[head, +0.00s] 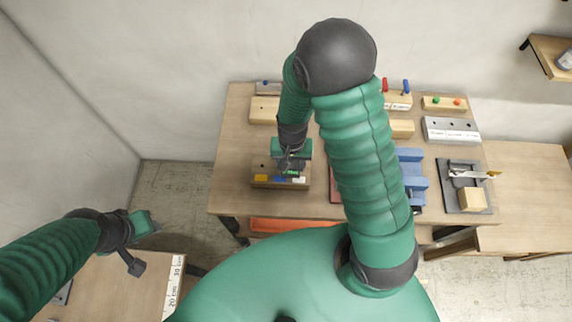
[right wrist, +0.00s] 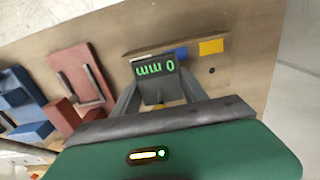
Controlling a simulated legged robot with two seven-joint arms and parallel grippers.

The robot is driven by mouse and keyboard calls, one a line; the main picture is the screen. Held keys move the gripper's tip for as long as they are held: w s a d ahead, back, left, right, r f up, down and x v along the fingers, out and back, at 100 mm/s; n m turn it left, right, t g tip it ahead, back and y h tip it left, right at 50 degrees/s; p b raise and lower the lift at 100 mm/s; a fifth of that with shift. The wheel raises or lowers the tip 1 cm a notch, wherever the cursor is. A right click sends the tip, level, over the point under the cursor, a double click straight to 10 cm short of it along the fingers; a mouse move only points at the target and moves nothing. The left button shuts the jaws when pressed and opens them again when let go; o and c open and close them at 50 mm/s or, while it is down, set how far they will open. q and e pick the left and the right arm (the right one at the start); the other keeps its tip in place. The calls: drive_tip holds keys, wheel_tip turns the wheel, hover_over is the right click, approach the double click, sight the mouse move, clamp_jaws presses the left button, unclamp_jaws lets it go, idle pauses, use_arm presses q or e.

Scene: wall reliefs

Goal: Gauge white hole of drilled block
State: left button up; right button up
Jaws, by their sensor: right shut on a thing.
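The drilled block (head: 262,184) is a wooden block on the table with yellow, blue and white marks along its front edge. In the right wrist view the yellow mark (right wrist: 211,46) and blue mark (right wrist: 180,53) show clearly, with a dark hole by the yellow one. The white mark (head: 299,180) is at the block's right end; its hole is hidden. My right gripper (head: 289,163) is shut on a dark gauge (right wrist: 156,82) above the block. The gauge's green display, upside down, reads 0 mm. I cannot tell whether its tip touches the block. My left gripper (head: 143,226) is low at left, its fingers unclear.
Wooden blocks with coloured pegs and a metal block with holes (head: 451,130) stand along the back. Blue stepped blocks (head: 411,180) and a red fixture (right wrist: 80,77) are right of the drilled block. A grey plate with a caliper-like tool (head: 466,178) lies farther right.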

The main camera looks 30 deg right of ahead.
drive_tip(key=shift+d+f, duration=0.2)
drive_tip(key=shift+d, duration=0.75)
drive_tip(key=shift+a, duration=0.4)
drive_tip(key=shift+r, duration=0.1)
drive_tip(key=shift+d+f+b, duration=0.15)
drive_tip(key=shift+d, duration=0.45)
drive_tip(key=shift+d+f+b, duration=0.15)
drive_tip(key=shift+d, duration=0.45)
use_arm(q)
drive_tip(key=shift+d+f, duration=0.1)
drive_tip(key=shift+f, duration=0.2)
use_arm(e)
drive_tip(key=shift+a+r, duration=0.1)
drive_tip(key=shift+a, duration=0.1)
use_arm(q)
drive_tip(key=shift+d, duration=0.1)
use_arm(e)
drive_tip(key=shift+d, duration=0.1)
drive_tip(key=shift+d, duration=0.25)
drive_tip(key=shift+a, duration=0.2)
use_arm(q)
drive_tip(key=shift+r, duration=0.2)
use_arm(e)
drive_tip(key=shift+a, duration=0.25)
